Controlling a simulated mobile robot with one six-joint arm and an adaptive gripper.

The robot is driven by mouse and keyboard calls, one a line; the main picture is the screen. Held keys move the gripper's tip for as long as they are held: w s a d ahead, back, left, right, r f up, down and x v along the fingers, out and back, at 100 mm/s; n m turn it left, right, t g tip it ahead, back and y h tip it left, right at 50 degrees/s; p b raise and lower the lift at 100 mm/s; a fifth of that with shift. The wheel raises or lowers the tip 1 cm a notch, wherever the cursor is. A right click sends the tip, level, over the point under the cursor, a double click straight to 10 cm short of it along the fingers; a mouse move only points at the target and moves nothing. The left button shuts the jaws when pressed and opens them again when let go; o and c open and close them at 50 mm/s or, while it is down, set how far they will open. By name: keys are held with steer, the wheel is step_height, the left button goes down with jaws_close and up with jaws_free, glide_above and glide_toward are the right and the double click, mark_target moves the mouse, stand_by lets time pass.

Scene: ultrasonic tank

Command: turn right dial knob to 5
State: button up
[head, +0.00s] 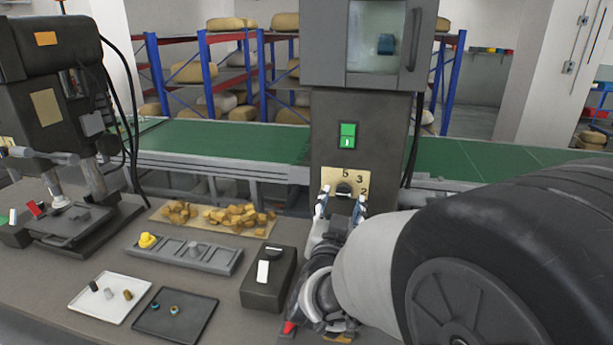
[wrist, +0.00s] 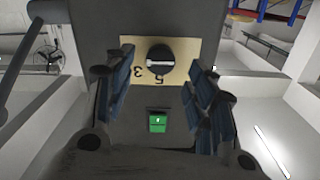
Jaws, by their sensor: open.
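The right dial knob (head: 343,189) is black and sits on a beige number plate (head: 359,176) on the front of the dark machine. In the wrist view the knob (wrist: 160,60) shows a white line lying about level across it. The view is turned over, with the 5 below the knob and the 3 at lower left. I cannot tell which end of the line points. My gripper (head: 340,202) is open in front of the plate. In the wrist view its fingers (wrist: 161,75) stand apart on either side of the knob, not closed on it. My arm hides part of the plate in the head view.
A green button (head: 348,135) is above the plate. A dark box with a white switch (head: 268,280) stands on the bench left of my gripper. Trays (head: 188,328) and a grey rack (head: 220,262) lie further left. A green conveyor (head: 220,140) runs behind.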

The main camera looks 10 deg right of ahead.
mark_target(343, 194)
steer(key=shift+x, duration=1.7)
steer(key=c, duration=1.1)
